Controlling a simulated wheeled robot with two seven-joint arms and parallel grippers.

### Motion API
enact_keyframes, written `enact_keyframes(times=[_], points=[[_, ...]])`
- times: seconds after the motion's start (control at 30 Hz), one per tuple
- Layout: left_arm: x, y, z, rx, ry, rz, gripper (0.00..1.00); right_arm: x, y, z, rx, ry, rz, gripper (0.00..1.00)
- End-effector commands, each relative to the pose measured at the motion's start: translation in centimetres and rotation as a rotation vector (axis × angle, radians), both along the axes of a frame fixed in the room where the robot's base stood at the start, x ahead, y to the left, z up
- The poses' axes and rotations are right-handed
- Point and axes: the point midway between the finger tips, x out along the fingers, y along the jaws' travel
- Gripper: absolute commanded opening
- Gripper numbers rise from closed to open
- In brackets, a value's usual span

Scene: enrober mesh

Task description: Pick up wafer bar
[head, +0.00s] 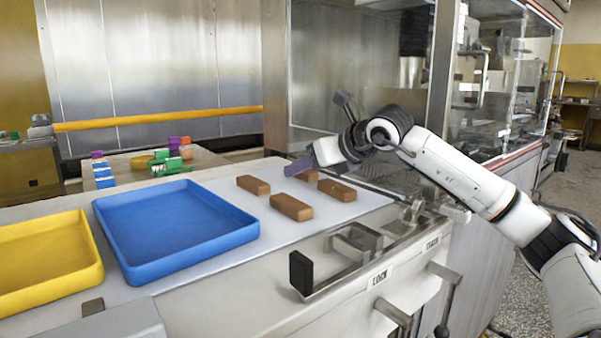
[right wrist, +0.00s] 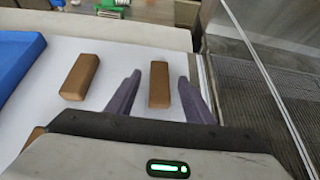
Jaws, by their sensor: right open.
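Several brown wafer bars lie flat on the white surface: one at the back left (head: 253,185), one at the front (head: 291,207), one at the right (head: 337,190), and one (head: 307,176) partly hidden by my right gripper. My right gripper (head: 298,167) is open, low over that far bar. In the right wrist view one bar (right wrist: 159,84) shows between the two purple fingers of the gripper (right wrist: 159,77), with a gap on each side. Another bar (right wrist: 80,76) lies to the left of the fingers, and part of a third (right wrist: 36,134) shows below it. My left gripper is out of view.
A blue tray (head: 190,259) stands left of the bars, with a yellow tray (head: 50,291) beyond it. A metal mesh belt (right wrist: 262,90) lies right of the bars. A steel frame with handles (head: 352,251) edges the front. Colored items sit on a back table.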

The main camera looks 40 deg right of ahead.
Motion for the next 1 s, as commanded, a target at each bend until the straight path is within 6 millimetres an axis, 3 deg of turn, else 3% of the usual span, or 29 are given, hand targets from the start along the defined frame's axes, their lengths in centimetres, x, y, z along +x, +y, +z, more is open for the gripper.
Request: enact_keyframes(times=[0.3, 0.5, 0.53, 0.83, 1.0], points=[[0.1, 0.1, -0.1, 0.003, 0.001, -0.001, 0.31, 0.5, -0.1, -0.3, -0.001, -0.001, 0.0, 0.46], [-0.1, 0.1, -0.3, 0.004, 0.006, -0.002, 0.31, 0.5, -0.1, -0.3, -0.001, 0.0, 0.0, 0.12], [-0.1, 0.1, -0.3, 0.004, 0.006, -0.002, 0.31, 0.5, -0.1, -0.3, -0.001, 0.0, 0.0, 0.1], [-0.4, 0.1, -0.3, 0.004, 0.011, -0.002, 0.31, 0.5, -0.1, 0.0, -0.001, -0.001, 0.0, 0.1], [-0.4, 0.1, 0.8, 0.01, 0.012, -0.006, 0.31, 0.5, -0.1, 2.5, 0.0, -0.005, 0.0, 0.1]])
